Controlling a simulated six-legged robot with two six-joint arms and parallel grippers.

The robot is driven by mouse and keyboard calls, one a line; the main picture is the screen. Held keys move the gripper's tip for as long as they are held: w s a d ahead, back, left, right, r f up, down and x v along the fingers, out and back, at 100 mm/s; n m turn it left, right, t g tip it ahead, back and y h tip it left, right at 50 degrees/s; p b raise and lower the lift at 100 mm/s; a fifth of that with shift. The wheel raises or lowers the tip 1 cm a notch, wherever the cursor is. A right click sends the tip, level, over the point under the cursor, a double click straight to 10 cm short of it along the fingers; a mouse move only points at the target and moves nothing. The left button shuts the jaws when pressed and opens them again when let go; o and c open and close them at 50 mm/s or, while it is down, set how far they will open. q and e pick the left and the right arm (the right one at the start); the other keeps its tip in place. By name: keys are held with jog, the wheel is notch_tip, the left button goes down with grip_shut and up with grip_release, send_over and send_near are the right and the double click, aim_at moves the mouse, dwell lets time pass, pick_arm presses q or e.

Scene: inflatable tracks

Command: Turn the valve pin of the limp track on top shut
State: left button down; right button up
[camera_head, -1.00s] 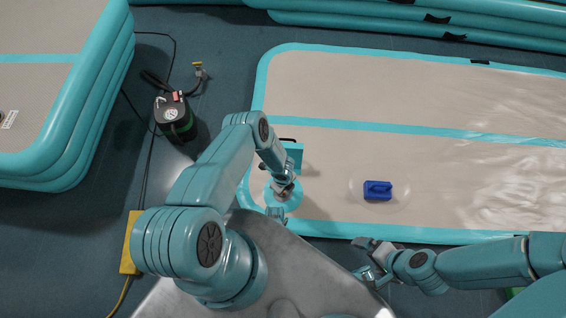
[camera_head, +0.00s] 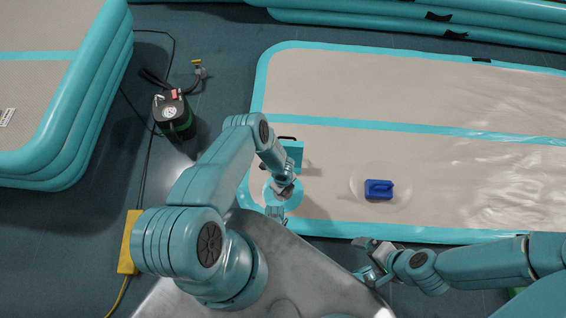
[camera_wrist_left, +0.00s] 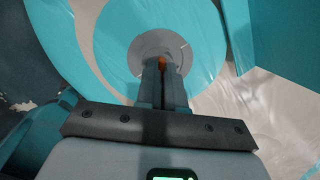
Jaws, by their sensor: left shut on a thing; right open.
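The limp track (camera_head: 400,90) lies flat below me, beige with teal edges and a wrinkled right part. At its near left corner is a round teal patch (camera_head: 270,193); the left wrist view shows the grey valve ring (camera_wrist_left: 150,43) in its middle. My left gripper (camera_wrist_left: 161,70) is over this valve, its fingers close together on the orange valve pin (camera_wrist_left: 162,62), which mostly hides between them. In the head view my left gripper (camera_head: 279,191) is partly hidden by its wrist. My right gripper (camera_head: 369,262) is open and empty, off the track's near edge.
A blue handled block (camera_head: 378,189) sits on the track, right of the valve. A teal box (camera_head: 293,155) with a dark handle stands just behind my left wrist. A black pump (camera_head: 173,117) with a hose is on the floor at left. Stacked tracks (camera_head: 85,110) stand far left.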

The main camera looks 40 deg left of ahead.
pick_arm(q)
jog(key=m+b, duration=0.3)
jog(key=m, duration=0.1)
jog(key=shift+f, duration=0.2)
jog(key=m+b, duration=0.2)
jog(key=m, duration=0.1)
jog(key=shift+m, duration=0.3)
jog(key=shift+r+m+b, duration=0.1)
jog(key=shift+m+b, duration=0.85)
jog(key=shift+m, duration=0.25)
jog(key=shift+r, duration=0.1)
jog(key=c, duration=1.3)
grip_release()
jog(key=shift+o, duration=0.2)
